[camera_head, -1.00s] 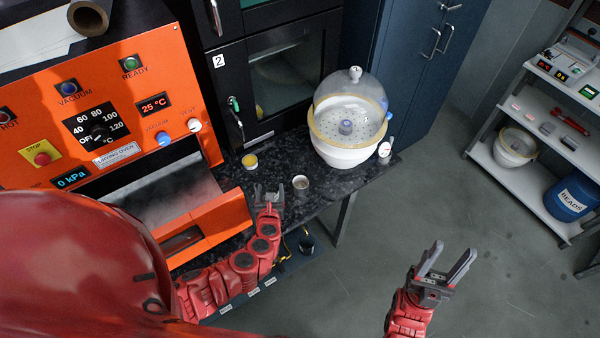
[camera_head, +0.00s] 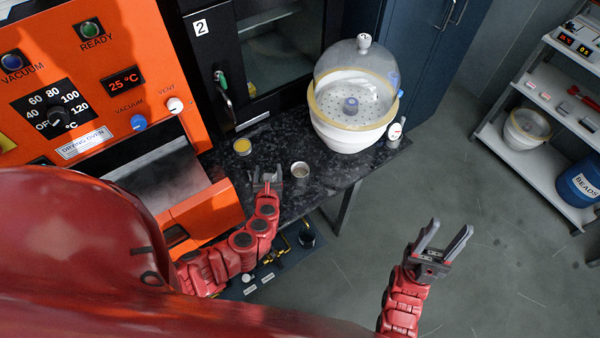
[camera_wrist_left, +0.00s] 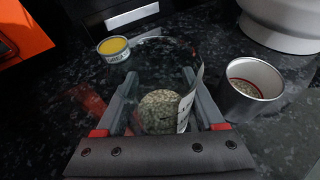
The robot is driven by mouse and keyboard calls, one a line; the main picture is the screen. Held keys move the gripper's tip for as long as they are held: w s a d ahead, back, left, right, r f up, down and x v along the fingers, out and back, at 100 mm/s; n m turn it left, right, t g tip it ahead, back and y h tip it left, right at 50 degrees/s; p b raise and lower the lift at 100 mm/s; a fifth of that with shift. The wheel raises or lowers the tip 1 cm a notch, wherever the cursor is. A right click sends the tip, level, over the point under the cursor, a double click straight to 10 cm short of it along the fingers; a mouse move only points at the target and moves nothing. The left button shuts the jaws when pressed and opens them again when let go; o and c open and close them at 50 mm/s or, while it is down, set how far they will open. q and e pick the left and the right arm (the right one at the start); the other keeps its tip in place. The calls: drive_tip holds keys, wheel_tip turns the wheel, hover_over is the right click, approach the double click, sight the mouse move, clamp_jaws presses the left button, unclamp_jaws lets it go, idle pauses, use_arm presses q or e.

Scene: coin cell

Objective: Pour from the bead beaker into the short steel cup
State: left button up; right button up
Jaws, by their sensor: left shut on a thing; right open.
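The bead beaker (camera_wrist_left: 160,110) is clear glass with pale beads inside and a white label on its side. My left gripper (camera_wrist_left: 158,105) is shut on it, one finger on each side; the same gripper (camera_head: 267,177) shows above the black worktop in the head view, where the glass is hard to make out. The short steel cup (camera_head: 300,171) stands upright on the worktop just right of the left gripper. In the left wrist view the cup (camera_wrist_left: 240,107) is right of the beaker, apart from it. My right gripper (camera_head: 443,243) is open and empty over the floor.
A yellow-topped tin (camera_head: 242,147) stands behind the left gripper. A white desiccator with a clear dome (camera_head: 352,125) stands behind the cup. The orange drying oven (camera_head: 125,90) is at the left. The speckled worktop (camera_head: 325,190) has a free right front edge.

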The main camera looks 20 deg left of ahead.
sight(275, 167)
use_arm(q)
drive_tip(key=shift+f, duration=0.25)
drive_tip(key=shift+r, duration=0.15)
drive_tip(key=shift+w+d+r+m+p, duration=0.15)
drive_tip(key=shift+d+r+m+p, duration=0.15)
drive_tip(key=shift+p, duration=0.55)
drive_tip(key=shift+d+m+g+y+p, duration=0.1)
drive_tip(key=shift+m+g+y+p, duration=0.25)
drive_tip(key=shift+p, duration=0.25)
drive_tip(key=shift+m+g+y, duration=0.35)
drive_tip(key=shift+m+y, duration=0.1)
drive_tip(key=shift+m, duration=0.3)
drive_tip(key=r+p, duration=0.1)
drive_tip(key=p, duration=0.1)
drive_tip(key=r+p, duration=0.1)
drive_tip(key=p, duration=0.1)
drive_tip(key=d+r+p, duration=0.1)
drive_tip(key=r, duration=0.1)
drive_tip(key=shift+w+p, duration=0.35)
drive_tip(key=shift+p, duration=0.05)
drive_tip(key=shift+w+d+r+m+g+y+p, duration=0.3)
drive_tip(key=shift+d+r+m+g+y+p, duration=0.1)
drive_tip(key=shift+m+y+p, duration=0.25)
drive_tip(key=shift+w+d+r+m+g+y+p, duration=0.25)
drive_tip(key=shift+r+m+g+y+p, duration=0.15)
drive_tip(key=shift+m, duration=0.35)
